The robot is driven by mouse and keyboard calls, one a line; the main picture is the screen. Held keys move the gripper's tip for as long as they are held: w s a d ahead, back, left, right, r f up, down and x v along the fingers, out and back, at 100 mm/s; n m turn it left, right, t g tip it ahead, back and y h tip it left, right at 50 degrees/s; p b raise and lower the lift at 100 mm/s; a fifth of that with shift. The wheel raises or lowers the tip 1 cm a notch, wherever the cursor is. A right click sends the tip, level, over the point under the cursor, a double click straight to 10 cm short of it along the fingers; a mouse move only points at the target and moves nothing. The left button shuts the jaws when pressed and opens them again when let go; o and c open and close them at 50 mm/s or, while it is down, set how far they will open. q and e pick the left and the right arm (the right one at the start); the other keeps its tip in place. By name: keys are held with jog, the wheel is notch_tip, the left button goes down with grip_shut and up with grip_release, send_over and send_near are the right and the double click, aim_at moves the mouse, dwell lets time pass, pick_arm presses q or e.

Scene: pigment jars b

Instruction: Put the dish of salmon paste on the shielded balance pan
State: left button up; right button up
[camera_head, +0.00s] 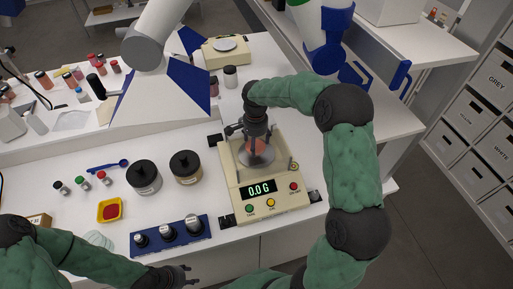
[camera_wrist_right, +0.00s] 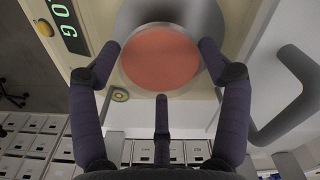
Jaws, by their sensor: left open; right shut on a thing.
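The dish of salmon paste (camera_wrist_right: 160,57) is a round dish with a smooth pinkish-orange top. It also shows small between my right fingers in the head view (camera_head: 262,150). My right gripper (camera_head: 258,146) is shut on it, with fingers on both sides of the rim in the right wrist view (camera_wrist_right: 160,75). The dish is over the pan area of the cream balance (camera_head: 262,206), whose display reads 0.0 G. The dish and gripper hide most of the pan, and I cannot tell whether they touch. My left gripper (camera_head: 178,275) is open and empty near the front edge.
A second balance (camera_head: 226,51) and a small dark-lidded jar (camera_head: 231,77) are farther back. Small colored jars crowd the back left.

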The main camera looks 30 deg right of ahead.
aim_at(257, 144)
jog(key=shift+w+d+f, duration=0.4)
jog(key=shift+f, duration=0.25)
jog(key=shift+w+d+f, duration=0.1)
jog(key=shift+f, duration=1.6)
jog(key=shift+f+b, duration=0.2)
jog(key=shift+b, duration=0.1)
jog(key=o, duration=0.8)
jog(key=shift+o, duration=0.2)
jog(key=shift+r, duration=0.15)
notch_tip(257, 144, up, 12)
jog(key=shift+r+p, duration=0.1)
jog(key=shift+p, duration=0.45)
